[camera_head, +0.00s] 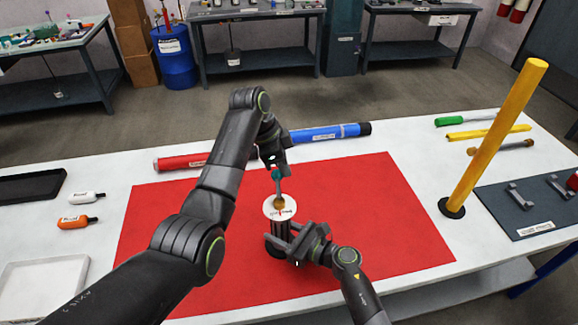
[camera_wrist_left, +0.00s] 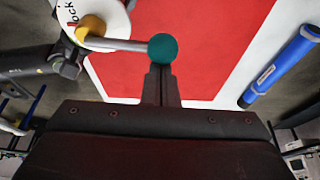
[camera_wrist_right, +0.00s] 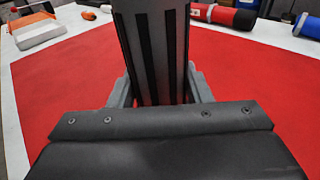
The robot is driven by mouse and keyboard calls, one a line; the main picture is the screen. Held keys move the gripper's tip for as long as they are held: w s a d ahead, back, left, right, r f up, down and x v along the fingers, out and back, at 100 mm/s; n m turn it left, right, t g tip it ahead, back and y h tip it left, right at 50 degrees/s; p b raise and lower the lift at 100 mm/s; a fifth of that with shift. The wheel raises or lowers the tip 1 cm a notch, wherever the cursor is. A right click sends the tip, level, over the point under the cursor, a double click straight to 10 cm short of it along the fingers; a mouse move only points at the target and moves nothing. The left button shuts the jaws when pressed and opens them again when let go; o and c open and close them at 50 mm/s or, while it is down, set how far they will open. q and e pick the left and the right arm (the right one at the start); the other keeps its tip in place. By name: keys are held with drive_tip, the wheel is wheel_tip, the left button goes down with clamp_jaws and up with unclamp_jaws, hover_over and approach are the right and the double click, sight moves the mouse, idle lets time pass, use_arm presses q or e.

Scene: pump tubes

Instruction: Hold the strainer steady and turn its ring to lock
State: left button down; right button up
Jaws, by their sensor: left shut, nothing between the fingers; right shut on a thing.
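The strainer (camera_head: 279,226) is a dark upright cylinder with lighter stripes on the red mat. Its white top ring (camera_head: 270,208) carries lettering; the left wrist view shows the ring (camera_wrist_left: 108,12) with part of the word "lock". A brass-coloured hub (camera_wrist_left: 90,27) sits on the ring. A grey lever runs from it to a teal knob (camera_wrist_left: 162,47). My left gripper (camera_head: 274,165) is shut and empty, its fingertips right at the knob; I cannot tell whether they touch it. My right gripper (camera_head: 284,238) is shut around the strainer body (camera_wrist_right: 150,50), one finger on each side.
The red mat (camera_head: 380,220) is mostly clear around the strainer. A red tube (camera_head: 180,162) and a blue tube (camera_head: 330,133) lie behind. A tall yellow pole (camera_head: 497,135) stands at the right. Small bottles (camera_head: 77,222) and trays lie at the left.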

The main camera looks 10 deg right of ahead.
use_arm(q)
drive_tip(key=a+n, duration=0.1)
drive_tip(key=a+n+t, duration=0.1)
drive_tip(key=n, duration=0.1)
drive_tip(key=shift+w+a+n, duration=0.15)
drive_tip(key=shift+a+n, duration=0.15)
drive_tip(key=shift+a+n+t, duration=0.3)
drive_tip(key=shift+a+n, duration=0.3)
drive_tip(key=shift+a, duration=0.2)
drive_tip(key=shift+d, duration=0.1)
drive_tip(key=shift+s+d, duration=0.55)
drive_tip(key=shift+d, duration=0.1)
